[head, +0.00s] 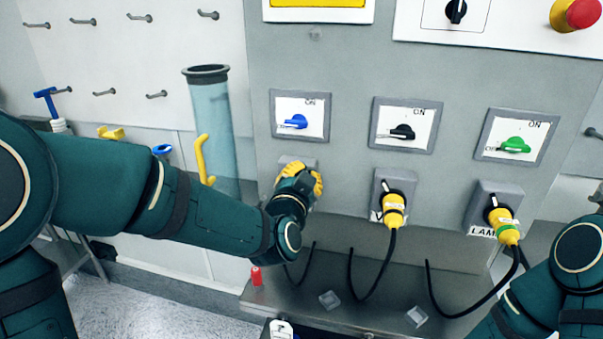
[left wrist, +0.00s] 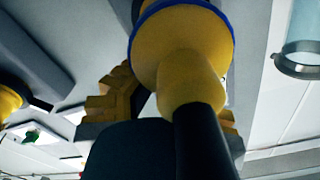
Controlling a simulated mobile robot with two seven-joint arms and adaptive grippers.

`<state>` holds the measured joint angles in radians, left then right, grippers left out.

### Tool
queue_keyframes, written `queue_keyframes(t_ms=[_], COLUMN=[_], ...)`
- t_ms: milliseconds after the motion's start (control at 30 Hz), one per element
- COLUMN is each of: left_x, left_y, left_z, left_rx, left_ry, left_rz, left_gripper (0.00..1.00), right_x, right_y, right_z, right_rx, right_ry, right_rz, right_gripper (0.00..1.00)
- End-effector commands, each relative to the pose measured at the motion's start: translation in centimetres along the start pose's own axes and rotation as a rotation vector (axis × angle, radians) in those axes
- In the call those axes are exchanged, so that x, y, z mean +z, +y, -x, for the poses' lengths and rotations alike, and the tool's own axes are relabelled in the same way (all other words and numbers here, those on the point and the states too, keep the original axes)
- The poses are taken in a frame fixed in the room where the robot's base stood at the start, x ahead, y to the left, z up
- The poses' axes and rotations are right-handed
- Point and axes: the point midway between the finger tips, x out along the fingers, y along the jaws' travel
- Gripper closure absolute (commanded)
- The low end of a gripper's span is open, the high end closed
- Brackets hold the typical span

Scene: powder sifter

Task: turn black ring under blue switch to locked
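The blue switch (head: 296,122) sits on a white plate on the grey cabinet, with its handle pointing left, away from the ON mark. Below it is a grey socket housing (head: 290,163), mostly covered by my left gripper (head: 309,182). In the left wrist view, a yellow plug (left wrist: 185,50) with a blue band and a dark cable fills the middle. My left gripper's yellow fingers (left wrist: 180,112) show on both sides of the plug; contact is hidden. I cannot clearly make out the black ring behind the plug and fingers. My right gripper is out of view.
The black switch (head: 402,132) and green switch (head: 514,145) are to the right, above yellow plugs (head: 394,209) with hanging black cables. A clear tube (head: 219,130) stands left of the cabinet.

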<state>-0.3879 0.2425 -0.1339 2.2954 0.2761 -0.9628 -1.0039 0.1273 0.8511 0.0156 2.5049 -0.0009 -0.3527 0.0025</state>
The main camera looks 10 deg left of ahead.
Motion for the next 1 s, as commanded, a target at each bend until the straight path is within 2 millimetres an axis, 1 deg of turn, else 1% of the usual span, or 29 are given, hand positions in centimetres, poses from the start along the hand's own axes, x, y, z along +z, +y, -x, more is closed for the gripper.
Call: queue_keyframes(t_ms=[33,433,500,533,867,1000], left_x=[-0.3,-0.3,-0.3,-0.3,-0.1,-0.1], left_y=[-0.2,-0.2,-0.1,-0.1,0.0,0.0], left_z=[-0.1,-0.1,-0.1,-0.1,0.1,1.4], left_rx=[-0.006,-0.006,-0.006,-0.005,-0.002,-0.001], left_ry=[0.008,0.008,0.008,0.007,0.003,0.004], left_rz=[-0.005,-0.010,-0.010,-0.010,-0.009,-0.009], left_gripper=[1.00,1.00,0.72,0.61,0.61,0.61], right_x=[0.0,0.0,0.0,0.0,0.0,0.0], right_y=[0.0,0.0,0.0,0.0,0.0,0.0], right_z=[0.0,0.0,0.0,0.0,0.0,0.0], right_rx=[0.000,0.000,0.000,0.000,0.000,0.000], right_ry=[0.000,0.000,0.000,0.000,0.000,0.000], right_rz=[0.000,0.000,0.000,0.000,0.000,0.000], right_gripper=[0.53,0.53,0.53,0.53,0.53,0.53])
